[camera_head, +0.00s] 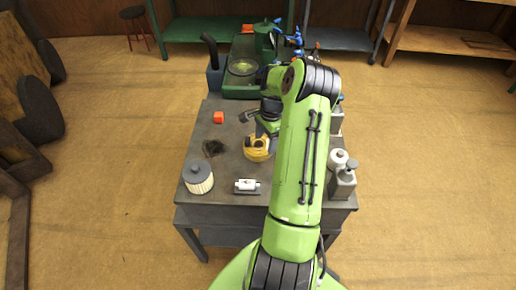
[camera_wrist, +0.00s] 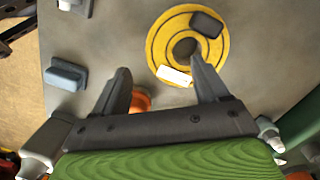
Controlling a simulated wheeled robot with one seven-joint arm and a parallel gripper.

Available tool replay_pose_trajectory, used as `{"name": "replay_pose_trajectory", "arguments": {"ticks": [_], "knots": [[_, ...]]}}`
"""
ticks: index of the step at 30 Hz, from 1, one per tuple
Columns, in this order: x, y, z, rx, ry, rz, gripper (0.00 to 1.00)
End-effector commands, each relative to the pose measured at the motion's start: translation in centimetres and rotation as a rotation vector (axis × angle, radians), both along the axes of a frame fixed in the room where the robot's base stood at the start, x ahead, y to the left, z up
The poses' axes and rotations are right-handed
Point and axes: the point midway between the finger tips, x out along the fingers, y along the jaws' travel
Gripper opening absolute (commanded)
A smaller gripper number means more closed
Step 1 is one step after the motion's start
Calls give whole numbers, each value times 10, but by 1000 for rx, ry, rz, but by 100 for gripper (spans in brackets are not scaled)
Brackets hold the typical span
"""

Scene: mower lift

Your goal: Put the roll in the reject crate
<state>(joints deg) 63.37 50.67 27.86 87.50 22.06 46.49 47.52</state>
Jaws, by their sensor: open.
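The roll looks to be the yellow ring (camera_head: 257,155) on the workbench, near its middle and partly behind my arm. In the wrist view the yellow ring (camera_wrist: 160,40) lies flat around a dark hole, with a dark patch and a white patch on it. My gripper (camera_wrist: 158,78) is open and empty; its right fingertip appears beside the ring's near edge, and I cannot tell whether they touch. In the head view my gripper (camera_head: 268,122) is just behind the ring, partly hidden by my arm. I cannot make out which thing is the reject crate.
A ribbed canister (camera_head: 198,178), a white-topped block (camera_head: 247,186), a dark flat piece (camera_head: 213,148) and an orange block (camera_head: 218,117) stand on the bench (camera_head: 225,207). Grey bottles (camera_head: 342,181) stand at the right edge. A green machine (camera_head: 240,85) is at the back.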

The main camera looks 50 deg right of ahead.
Motion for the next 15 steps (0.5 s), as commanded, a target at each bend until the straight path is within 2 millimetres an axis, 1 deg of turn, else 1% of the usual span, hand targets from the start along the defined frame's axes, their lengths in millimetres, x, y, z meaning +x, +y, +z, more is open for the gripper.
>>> {"name": "replay_pose_trajectory", "arguments": {"ticks": [2, 6, 9, 12, 15], "knots": [[0, 1, -9, 1, 1, 0, 74], [2, 3, -37, 3, 1, 1, 74], [2, 4, -51, 1, 1, 1, 74], [3, 5, -55, -1, -1, 2, 74], [3, 4, -55, -1, -1, 2, 74]]}}
